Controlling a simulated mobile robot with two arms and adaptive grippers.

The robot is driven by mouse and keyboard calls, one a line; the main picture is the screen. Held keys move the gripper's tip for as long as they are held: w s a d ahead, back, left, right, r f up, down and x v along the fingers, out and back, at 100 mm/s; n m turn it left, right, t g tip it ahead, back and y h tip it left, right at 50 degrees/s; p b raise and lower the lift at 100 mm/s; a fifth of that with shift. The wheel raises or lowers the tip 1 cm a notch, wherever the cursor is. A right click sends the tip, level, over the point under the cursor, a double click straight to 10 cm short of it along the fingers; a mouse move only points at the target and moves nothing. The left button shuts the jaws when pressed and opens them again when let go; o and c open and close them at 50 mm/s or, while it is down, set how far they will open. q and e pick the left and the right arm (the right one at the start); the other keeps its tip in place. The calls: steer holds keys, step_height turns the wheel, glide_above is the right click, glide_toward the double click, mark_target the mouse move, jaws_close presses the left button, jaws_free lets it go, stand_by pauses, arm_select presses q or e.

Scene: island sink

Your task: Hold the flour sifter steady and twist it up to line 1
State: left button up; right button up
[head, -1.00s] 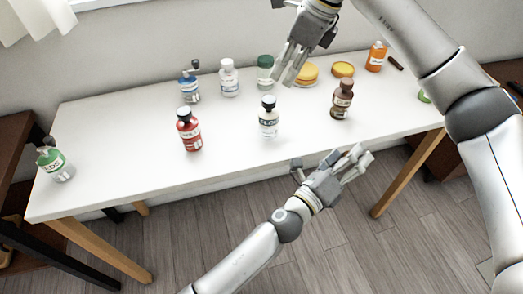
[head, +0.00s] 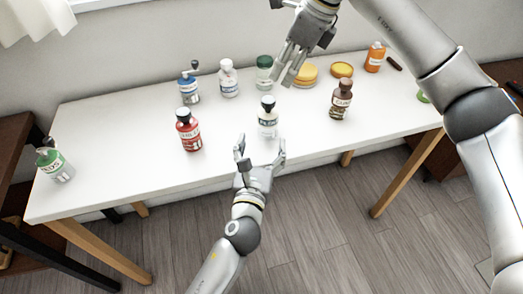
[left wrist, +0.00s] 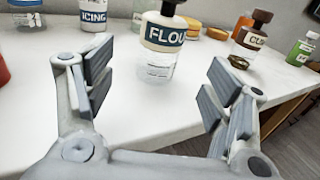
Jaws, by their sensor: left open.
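The flour sifter (head: 268,120) is a clear jar with a dark blue label and dark cap. It stands upright near the table's front edge in the head view. In the left wrist view the sifter (left wrist: 162,40) reads "FLOU" and stands just beyond the fingertips, roughly between them. My left gripper (head: 261,153) is open and empty at the table's front edge, just in front of the sifter and apart from it. My right gripper (head: 285,74) hangs above the back of the table, behind the sifter; its finger gap is unclear. Line marks are too small to read.
A red-labelled jar (head: 189,132) stands left of the sifter and a brown-capped jar (head: 341,100) right. Behind are a blue-topped jar (head: 189,88), an icing jar (head: 228,79) and a green-capped jar (head: 264,72). The white table (head: 110,130) is clear around the sifter.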

mark_target(266, 128)
arm_select(q)
steer(key=w, duration=0.3)
steer(key=w+d, duration=0.1)
steer(key=w, duration=0.5)
steer(key=shift+w+d, duration=0.15)
steer(key=shift+d, duration=0.05)
steer(key=c, duration=1.2)
